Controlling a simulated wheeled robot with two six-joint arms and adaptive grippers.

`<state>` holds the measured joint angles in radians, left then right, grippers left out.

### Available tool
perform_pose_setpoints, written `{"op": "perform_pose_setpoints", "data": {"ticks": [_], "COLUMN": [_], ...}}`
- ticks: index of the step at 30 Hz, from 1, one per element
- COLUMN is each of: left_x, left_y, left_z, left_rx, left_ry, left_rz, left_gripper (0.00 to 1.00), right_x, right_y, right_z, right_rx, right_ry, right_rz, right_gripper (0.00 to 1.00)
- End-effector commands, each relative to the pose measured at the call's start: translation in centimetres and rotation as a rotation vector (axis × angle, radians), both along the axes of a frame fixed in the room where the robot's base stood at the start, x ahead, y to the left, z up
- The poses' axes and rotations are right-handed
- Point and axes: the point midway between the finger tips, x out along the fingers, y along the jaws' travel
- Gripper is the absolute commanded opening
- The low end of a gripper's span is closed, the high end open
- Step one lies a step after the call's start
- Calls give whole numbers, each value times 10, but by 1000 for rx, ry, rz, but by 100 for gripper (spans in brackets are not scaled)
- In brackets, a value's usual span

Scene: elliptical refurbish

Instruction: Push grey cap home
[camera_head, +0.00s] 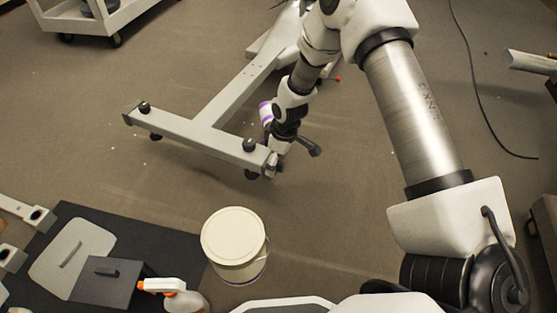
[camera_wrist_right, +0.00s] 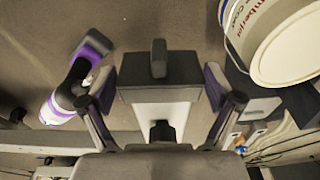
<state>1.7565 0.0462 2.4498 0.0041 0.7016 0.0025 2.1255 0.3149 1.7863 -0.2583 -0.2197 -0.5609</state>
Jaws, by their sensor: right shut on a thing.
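My right gripper (camera_head: 271,166) reaches down to the right end of the light grey crossbar (camera_head: 196,133) of the machine's frame on the floor. In the right wrist view, its two fingers (camera_wrist_right: 160,100) stand on either side of a dark grey block with a short upright post (camera_wrist_right: 159,59), which looks like the grey cap. The gripper is shut on it. A pale face shows just below the dark part, and the fingers hide its sides. In the head view my wrist covers the cap, so how far it sits in the bar end is unclear. My left gripper is out of view.
A white bucket (camera_head: 234,237) stands near the bar end, and also shows in the wrist view (camera_wrist_right: 289,45). A dark mat (camera_head: 182,246) holds a grey panel (camera_head: 72,250), a grey box (camera_head: 108,280) and a spray bottle (camera_head: 185,298). A cart (camera_head: 100,20) stands at upper left.

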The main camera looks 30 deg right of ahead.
Motion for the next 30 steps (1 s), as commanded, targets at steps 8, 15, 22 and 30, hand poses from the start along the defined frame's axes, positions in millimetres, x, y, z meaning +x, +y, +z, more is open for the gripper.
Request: {"op": "perform_pose_setpoints", "data": {"ticks": [8, 15, 22, 30], "left_x": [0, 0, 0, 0], "left_y": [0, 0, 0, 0], "left_z": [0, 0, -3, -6], "left_rx": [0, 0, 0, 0], "left_ry": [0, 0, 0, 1], "left_rz": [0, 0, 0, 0], "left_gripper": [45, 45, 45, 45], "right_x": [0, 0, 2, 5], "right_y": [0, 0, 1, 2], "right_z": [0, 0, -1, -1], "right_rx": [0, 0, -1, -2], "right_ry": [0, 0, -1, -1], "right_rz": [0, 0, 1, 1], "right_gripper": [56, 56, 56, 56]}}
